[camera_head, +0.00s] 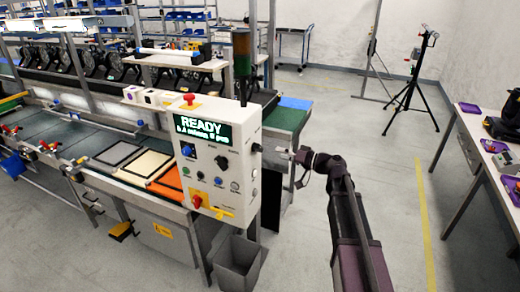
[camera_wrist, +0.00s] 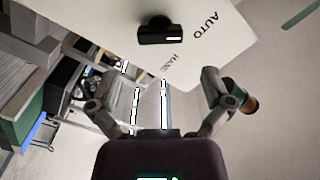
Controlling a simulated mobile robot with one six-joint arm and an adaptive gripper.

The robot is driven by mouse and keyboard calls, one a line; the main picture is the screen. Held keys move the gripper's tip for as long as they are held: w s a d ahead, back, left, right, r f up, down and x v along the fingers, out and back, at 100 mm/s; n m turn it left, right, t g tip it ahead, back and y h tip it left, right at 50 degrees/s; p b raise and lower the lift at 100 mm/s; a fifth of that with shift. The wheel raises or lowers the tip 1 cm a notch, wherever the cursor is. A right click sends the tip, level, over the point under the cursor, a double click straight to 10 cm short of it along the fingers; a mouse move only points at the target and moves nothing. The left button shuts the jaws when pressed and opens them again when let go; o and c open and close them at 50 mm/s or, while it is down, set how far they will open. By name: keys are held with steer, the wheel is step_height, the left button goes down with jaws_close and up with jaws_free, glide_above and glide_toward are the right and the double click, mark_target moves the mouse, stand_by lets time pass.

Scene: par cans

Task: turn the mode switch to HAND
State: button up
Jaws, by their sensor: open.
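The mode switch is a black knob (camera_wrist: 158,31) on a pale panel face (camera_wrist: 90,22) in the wrist view, with AUTO printed to its right and HAND below it. Its white mark is at its right end, nearer AUTO than HAND. In the head view a small black knob (camera_head: 256,148) shows on the right side of the white control box (camera_head: 222,185). My gripper (camera_wrist: 161,88) is open and empty, its fingers apart and below the switch in the wrist view. In the head view my gripper (camera_head: 288,154) is just right of the box, apart from the knob.
The box front has a READY display (camera_head: 202,128), buttons, and a red stop button (camera_head: 189,99) on top. A stack light (camera_head: 241,52) rises behind it. A grey bin (camera_head: 237,262) stands below.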

mark_target(261, 149)
steer(key=shift+x, duration=3.8)
steer(key=shift+c, duration=0.2)
steer(key=c, duration=0.9)
